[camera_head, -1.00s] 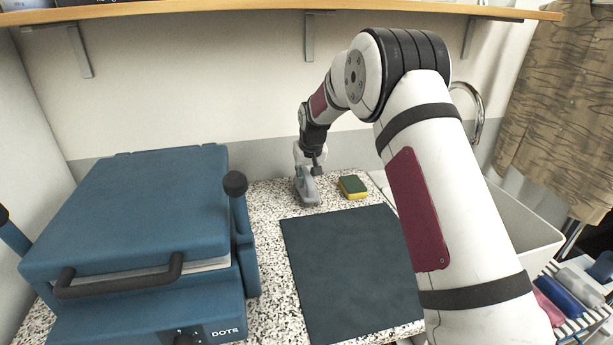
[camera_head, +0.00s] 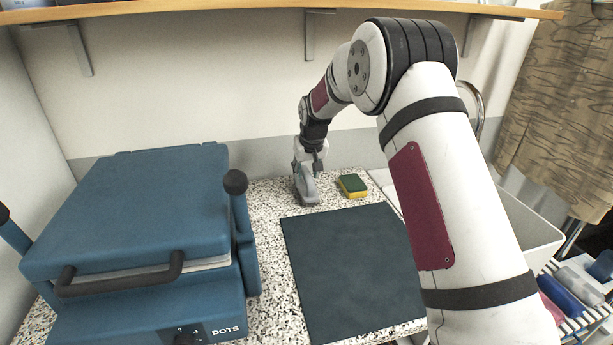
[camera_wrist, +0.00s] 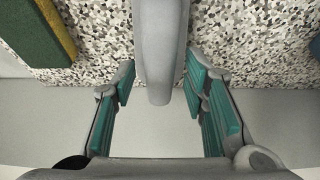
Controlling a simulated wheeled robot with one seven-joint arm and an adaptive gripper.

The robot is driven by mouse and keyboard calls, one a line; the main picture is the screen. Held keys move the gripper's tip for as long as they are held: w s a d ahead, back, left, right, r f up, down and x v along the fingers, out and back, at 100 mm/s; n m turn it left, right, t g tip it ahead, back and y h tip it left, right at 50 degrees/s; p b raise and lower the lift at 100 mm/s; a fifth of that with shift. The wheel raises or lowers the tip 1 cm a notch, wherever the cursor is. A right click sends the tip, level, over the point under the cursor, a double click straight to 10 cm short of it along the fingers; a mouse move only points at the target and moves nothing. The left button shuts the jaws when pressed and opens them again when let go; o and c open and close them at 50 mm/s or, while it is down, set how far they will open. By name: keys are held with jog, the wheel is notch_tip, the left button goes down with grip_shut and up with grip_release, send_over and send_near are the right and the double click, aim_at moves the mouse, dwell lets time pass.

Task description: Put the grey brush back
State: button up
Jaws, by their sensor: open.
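The grey brush (camera_head: 307,196) is at the back of the speckled counter, left of the sponge. My gripper (camera_head: 307,172) is right over it and hides part of it. In the wrist view, the smooth grey body of the brush (camera_wrist: 160,40) reaches down between the teal-padded fingers of my gripper (camera_wrist: 158,82). The fingers are open, one on each side of it. The right pad is close to the brush; I cannot tell if it touches. The brush's underside is hidden.
A green and yellow sponge (camera_head: 352,186) lies close to the right of the brush. A dark mat (camera_head: 350,265) covers the counter in front. A blue press (camera_head: 140,215) stands at left. A striped rack (camera_head: 575,322) with several items is at lower right. A shelf (camera_head: 250,17) hangs above.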

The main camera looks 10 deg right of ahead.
jog(key=s+r, duration=1.5)
jog(key=r, duration=0.3)
jog(key=s+r, duration=0.3)
jog(key=s, duration=2.1)
jog(key=s+f, duration=0.2)
jog(key=s, duration=0.4)
jog(key=s+f, duration=0.2)
jog(key=s, duration=0.5)
jog(key=shift+d+f+g, duration=0.15)
jog(key=shift+f+g, duration=0.1)
jog(key=shift+g, duration=0.15)
jog(key=shift+r+p, duration=0.6)
jog(key=shift+r, duration=0.25)
